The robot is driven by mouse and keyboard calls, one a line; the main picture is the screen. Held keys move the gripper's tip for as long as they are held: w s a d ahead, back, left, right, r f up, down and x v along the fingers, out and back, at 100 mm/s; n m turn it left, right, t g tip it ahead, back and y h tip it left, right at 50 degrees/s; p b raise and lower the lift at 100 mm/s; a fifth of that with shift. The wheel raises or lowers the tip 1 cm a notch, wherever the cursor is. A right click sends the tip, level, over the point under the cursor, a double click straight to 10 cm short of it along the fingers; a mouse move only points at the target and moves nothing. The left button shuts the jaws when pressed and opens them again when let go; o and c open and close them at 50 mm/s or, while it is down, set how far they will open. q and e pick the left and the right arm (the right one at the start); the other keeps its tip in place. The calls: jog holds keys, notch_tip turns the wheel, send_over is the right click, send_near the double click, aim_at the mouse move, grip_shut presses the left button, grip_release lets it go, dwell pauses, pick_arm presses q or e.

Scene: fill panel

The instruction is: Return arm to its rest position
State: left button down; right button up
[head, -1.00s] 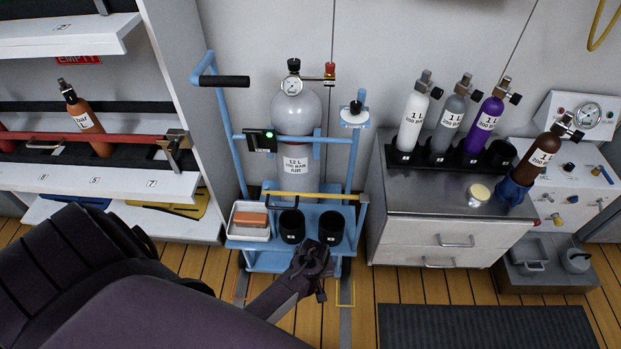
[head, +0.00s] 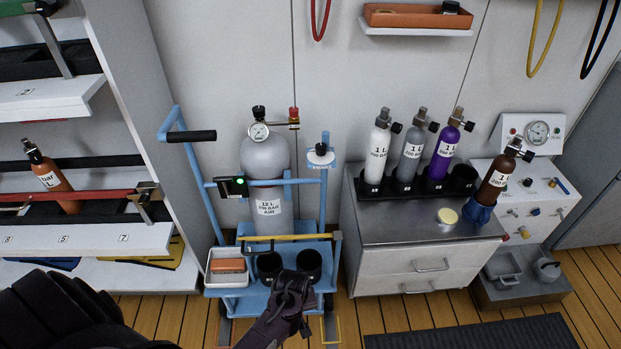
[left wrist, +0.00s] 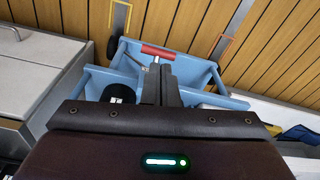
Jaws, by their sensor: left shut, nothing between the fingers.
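My left arm enters at the bottom left of the head view. My left gripper (head: 293,291) is in front of the blue cart (head: 192,150), just below its two black cup holders (head: 269,265). In the left wrist view the two dark fingers (left wrist: 162,78) are together with nothing between them. Behind them are the cart's blue frame (left wrist: 210,70), a red grip (left wrist: 158,51) and a black cup (left wrist: 120,93). I cannot tell from the overlap whether the gripper touches the cart. My right gripper is in neither view.
A grey cylinder (head: 264,158) stands on the cart. A steel cabinet (head: 410,235) with white, grey and purple bottles stands right of it. A brown bottle (head: 495,181) sits in a blue holder. Shelves (head: 80,240) are at left. A dark mat (head: 470,335) lies on the floor.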

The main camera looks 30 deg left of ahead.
pick_arm(q)
jog(key=s+f+m+p, duration=0.3)
jog(key=s, duration=0.6)
jog(key=s+f+m+p, duration=0.4)
jog(key=s, duration=0.6)
jog(key=s+f+m+p, duration=0.3)
jog(key=s+f+m, duration=0.1)
jog(key=s, duration=0.5)
jog(key=shift+s+d+h+p, duration=0.15)
jog(key=shift+h+p, duration=0.15)
jog(key=shift+h, duration=0.1)
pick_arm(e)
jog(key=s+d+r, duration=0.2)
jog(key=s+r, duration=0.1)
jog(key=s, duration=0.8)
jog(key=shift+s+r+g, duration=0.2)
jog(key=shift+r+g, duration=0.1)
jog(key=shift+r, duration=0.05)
pick_arm(q)
jog(key=shift+f, duration=0.1)
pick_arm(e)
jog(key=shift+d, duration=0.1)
